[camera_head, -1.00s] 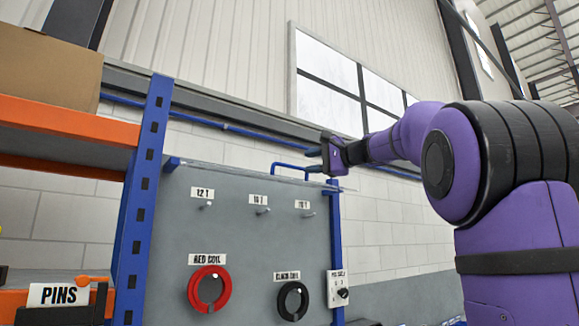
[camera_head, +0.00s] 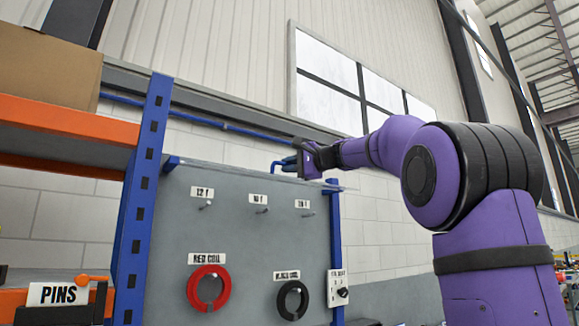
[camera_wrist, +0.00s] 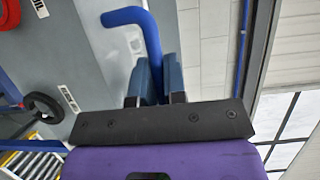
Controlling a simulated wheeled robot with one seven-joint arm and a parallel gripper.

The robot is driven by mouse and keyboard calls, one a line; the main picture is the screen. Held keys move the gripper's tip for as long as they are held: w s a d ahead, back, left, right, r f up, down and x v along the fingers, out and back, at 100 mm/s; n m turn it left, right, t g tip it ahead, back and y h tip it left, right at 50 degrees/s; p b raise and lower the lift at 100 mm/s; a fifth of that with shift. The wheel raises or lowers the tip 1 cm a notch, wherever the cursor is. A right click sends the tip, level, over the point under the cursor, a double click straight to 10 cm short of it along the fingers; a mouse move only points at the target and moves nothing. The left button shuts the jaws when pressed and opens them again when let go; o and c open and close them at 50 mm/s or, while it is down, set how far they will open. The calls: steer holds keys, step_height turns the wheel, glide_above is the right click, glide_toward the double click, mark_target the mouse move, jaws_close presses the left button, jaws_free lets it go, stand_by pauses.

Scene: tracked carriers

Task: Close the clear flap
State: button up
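The clear flap (camera_head: 335,187) is hard to make out. A thin pale edge juts out along the top of the grey board at its right end. A bent blue handle (camera_head: 281,163) stands at that top edge. My gripper (camera_head: 289,164) is at this handle, above the board's right part. In the wrist view the blue handle (camera_wrist: 148,32) runs down between my two dark blue fingers (camera_wrist: 158,78). They sit close on both sides of it and look shut on it. The far end of the handle is hidden between the fingers.
The grey board (camera_head: 245,240) carries labelled pegs, a red coil (camera_head: 209,288) and a black coil (camera_head: 293,300). A blue upright (camera_head: 145,200) and orange shelf (camera_head: 65,120) with a carton (camera_head: 50,75) stand left. A white wall lies behind.

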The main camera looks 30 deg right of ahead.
steer(key=shift+f, duration=0.1)
jaws_close()
steer(key=shift+s+f+n+t+y, duration=0.1)
steer(key=shift+f+n+t+y, duration=0.6)
steer(key=shift+f+t, duration=0.65)
steer(key=w+f+n+t+y, duration=0.2)
steer(key=w+f, duration=0.4)
steer(key=f, duration=0.2)
steer(key=shift+f, duration=0.15)
steer(key=shift+w+a, duration=0.1)
steer(key=o, duration=0.7)
jaws_free()
steer(key=shift+c, duration=0.2)
steer(key=shift+f, duration=0.1)
